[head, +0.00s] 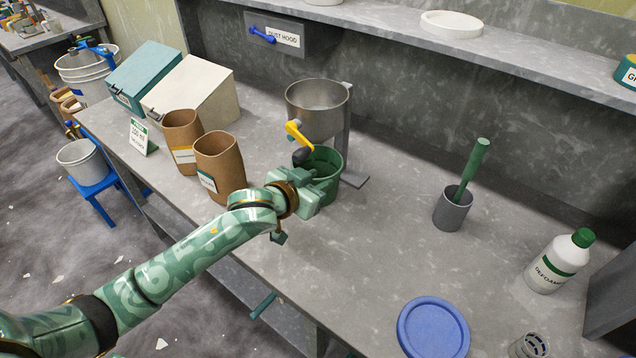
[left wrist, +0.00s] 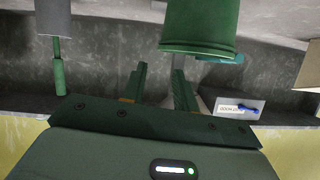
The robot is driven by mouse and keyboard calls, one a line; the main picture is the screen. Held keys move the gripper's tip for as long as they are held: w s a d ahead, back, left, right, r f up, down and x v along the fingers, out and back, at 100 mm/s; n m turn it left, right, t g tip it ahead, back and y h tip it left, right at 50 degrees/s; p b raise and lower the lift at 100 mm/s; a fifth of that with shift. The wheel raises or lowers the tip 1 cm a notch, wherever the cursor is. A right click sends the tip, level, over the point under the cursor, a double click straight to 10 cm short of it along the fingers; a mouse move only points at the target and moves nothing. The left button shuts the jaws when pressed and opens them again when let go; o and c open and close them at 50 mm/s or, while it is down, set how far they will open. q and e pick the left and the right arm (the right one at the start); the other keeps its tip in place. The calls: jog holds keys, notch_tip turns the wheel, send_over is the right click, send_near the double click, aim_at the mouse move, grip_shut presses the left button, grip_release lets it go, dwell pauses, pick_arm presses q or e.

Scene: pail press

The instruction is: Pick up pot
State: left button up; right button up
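The green pot (head: 327,163) stands on the grey counter under the spout of a metal hopper (head: 318,108) with a yellow lever. My left gripper (head: 316,180) is at the pot's near side and hides part of it. In the left wrist view, which looks upside down, the pot (left wrist: 200,28) is just beyond the right fingertip. The left gripper (left wrist: 160,72) has its two fingers apart there, with nothing seen between them. I cannot tell whether a finger touches the pot. My right gripper is in neither view.
Two brown containers (head: 219,160) stand left of the pot, with a white bin (head: 190,90) behind. A grey cup (head: 453,211) with a green rod, a white bottle (head: 553,265) and a blue disc (head: 432,327) stand to the right. Counter between the pot and cup is clear.

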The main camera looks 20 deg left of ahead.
aim_at(339, 170)
pick_arm(q)
jog(key=b+x, duration=0.3)
jog(key=x, duration=0.6)
jog(key=shift+f, duration=0.15)
jog(key=shift+s, duration=0.1)
jog(key=shift+c, duration=0.6)
grip_shut()
